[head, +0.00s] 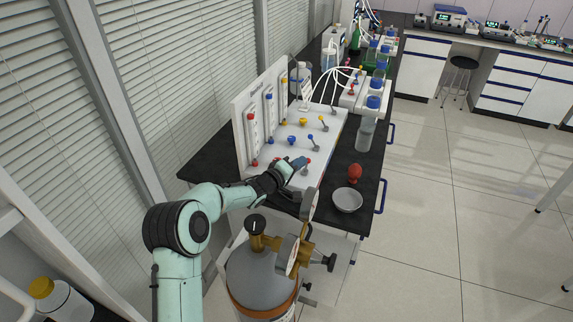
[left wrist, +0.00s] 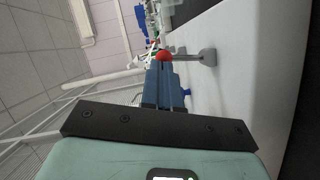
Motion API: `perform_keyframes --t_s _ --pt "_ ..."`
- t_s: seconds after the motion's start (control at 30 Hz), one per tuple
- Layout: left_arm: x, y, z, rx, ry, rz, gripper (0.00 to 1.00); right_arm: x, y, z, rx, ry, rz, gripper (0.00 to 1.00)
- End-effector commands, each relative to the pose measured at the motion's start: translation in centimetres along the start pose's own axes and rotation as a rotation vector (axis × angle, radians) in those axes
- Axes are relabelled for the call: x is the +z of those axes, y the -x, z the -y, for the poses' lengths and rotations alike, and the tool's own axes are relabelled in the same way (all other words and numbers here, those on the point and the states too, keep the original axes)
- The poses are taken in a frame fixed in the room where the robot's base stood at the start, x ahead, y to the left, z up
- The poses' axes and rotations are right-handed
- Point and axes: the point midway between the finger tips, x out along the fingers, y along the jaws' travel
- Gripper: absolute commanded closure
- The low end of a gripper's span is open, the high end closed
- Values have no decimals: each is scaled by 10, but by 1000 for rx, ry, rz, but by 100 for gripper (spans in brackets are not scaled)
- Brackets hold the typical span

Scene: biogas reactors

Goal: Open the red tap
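The red tap shows in the left wrist view as a red ball (left wrist: 163,56) on a thin grey lever with a grey base (left wrist: 208,57) on the white panel. My left gripper (head: 298,162) reaches in over the panel from the left. Its blue fingers (left wrist: 165,84) are together, with their tips right at the red ball; whether they touch it is unclear. My right gripper is not in view.
Blue (head: 291,139) and yellow (head: 303,122) knobs and other levers sit on the same white panel (head: 330,130). A grey bowl (head: 347,200) and a red object (head: 354,173) stand to the right. A gas cylinder (head: 260,275) with gauges stands in front.

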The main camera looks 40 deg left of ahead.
Motion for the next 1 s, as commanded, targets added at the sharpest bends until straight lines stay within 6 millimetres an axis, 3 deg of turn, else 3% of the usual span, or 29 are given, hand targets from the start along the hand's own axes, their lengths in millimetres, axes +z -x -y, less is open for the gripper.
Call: perform_keyframes --t_s 0.27,0.43,0.8,1.0 --pt "2 0 -1 -14 -37 -2 100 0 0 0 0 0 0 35" --pt "1 12 -1 -14 -37 -2 100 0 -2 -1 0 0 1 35" --pt "1 91 -2 -16 -39 -4 100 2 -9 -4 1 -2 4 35" --pt "2 122 -3 -16 -39 -2 100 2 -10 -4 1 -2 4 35"
